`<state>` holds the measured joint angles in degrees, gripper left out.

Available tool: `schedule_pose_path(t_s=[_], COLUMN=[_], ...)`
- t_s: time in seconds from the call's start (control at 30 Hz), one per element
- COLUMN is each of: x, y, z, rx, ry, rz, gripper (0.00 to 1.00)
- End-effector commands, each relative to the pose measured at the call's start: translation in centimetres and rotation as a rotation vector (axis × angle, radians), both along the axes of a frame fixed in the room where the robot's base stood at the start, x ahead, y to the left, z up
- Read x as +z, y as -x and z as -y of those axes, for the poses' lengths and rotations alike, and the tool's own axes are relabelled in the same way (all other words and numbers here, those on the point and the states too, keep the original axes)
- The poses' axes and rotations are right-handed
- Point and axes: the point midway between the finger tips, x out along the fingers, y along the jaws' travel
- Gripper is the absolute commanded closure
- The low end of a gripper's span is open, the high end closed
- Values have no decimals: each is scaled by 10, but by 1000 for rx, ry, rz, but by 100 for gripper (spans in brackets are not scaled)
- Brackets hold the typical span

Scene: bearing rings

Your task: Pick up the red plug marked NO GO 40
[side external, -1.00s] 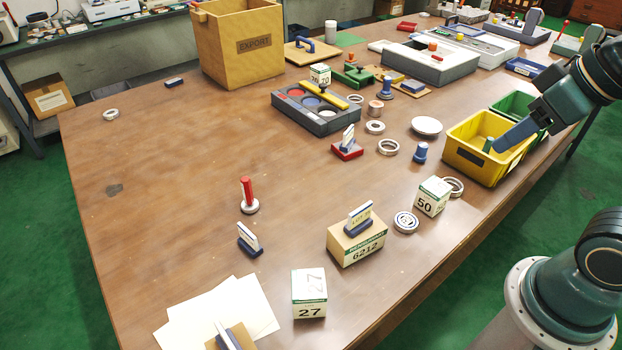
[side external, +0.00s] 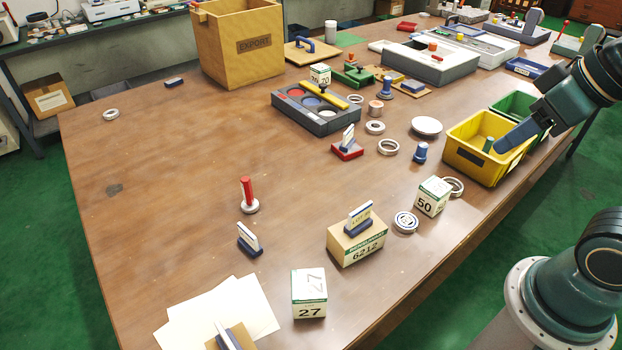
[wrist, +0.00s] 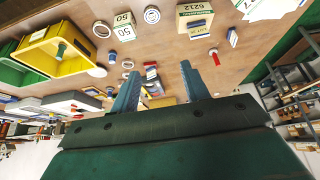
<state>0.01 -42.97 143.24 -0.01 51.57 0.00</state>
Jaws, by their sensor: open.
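A red plug (side external: 247,188) stands upright in a pale metal ring (side external: 250,207) on the open middle-left of the table, in the side external view. Its marking is too small to read. In the wrist view the red plug (wrist: 215,60) shows small, beyond and to the right of my fingers. My gripper (wrist: 159,70) is open and empty, its two blue fingers apart. In the side external view my gripper (side external: 505,140) is at the right, over the yellow bin and far from the plug.
A white-and-blue label stand (side external: 248,240) is just in front of the plug. The 6212 box (side external: 356,244) is right of it, the 27 box (side external: 309,294) nearer. The yellow bin (side external: 478,160) is at the right edge. The table left of the plug is clear.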

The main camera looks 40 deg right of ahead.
Motion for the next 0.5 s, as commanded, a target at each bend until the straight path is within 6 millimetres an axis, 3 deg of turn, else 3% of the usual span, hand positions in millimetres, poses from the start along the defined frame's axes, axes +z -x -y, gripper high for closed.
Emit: schedule_pose_path(t_s=[0.5], x=[2], y=[-3], z=[-1], rx=[8], ry=[1], rz=[-1], gripper=[57])
